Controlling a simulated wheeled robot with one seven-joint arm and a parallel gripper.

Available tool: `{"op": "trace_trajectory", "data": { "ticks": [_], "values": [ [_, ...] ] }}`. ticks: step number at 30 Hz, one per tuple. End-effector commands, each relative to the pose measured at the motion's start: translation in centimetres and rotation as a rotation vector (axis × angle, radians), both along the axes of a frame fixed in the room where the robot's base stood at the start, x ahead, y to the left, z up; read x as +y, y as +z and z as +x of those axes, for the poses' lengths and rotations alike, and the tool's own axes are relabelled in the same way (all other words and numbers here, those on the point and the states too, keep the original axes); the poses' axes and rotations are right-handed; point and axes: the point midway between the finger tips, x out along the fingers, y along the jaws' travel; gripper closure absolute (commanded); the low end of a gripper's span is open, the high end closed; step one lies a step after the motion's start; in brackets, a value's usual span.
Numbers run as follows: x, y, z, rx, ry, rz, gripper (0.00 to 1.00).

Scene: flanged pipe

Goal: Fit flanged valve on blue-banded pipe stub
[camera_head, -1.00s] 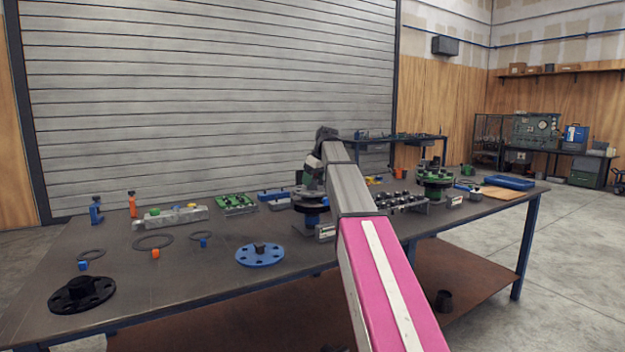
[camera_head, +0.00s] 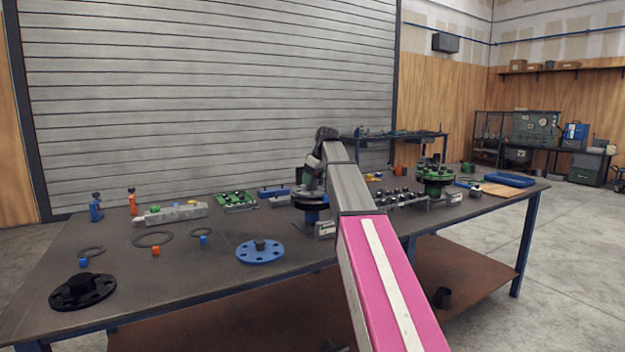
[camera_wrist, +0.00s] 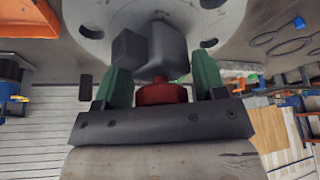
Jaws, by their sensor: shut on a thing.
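My gripper (camera_wrist: 163,82) is shut on the grey block-like body of the flanged valve (camera_wrist: 165,45), between green fingers; a red part shows between them. The valve's grey flange with bolt holes (camera_wrist: 92,12) fills the top of the wrist view. In the head view my gripper (camera_head: 313,180) is at the middle of the bench, directly over a dark flanged pipe stub (camera_head: 311,206) with a hint of blue, standing on a labelled base. My arm partly hides it. I cannot tell whether the valve's flange touches the stub.
A green flanged assembly (camera_head: 438,178) stands to the right, past a rack of dark parts (camera_head: 400,199). A blue flange (camera_head: 260,252) and a black flange (camera_head: 82,291) lie on the bench (camera_head: 190,275) in front and left.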

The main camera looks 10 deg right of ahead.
Motion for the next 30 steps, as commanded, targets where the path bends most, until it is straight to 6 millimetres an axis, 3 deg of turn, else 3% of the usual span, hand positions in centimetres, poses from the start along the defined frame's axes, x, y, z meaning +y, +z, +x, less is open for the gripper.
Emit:
{"op": "trace_trajectory", "data": {
  "ticks": [23, 24, 27, 30],
  "values": [
    [0.01, -0.76, 0.02, -0.002, 0.000, 0.001, 0.88],
    [0.01, -0.76, 0.02, -0.002, 0.000, 0.001, 0.32],
    [0.01, -0.77, 0.03, -0.001, 0.000, 0.001, 0.06],
    [0.00, -0.79, 0.02, -0.001, 0.000, 0.001, 0.06]
  ]
}}
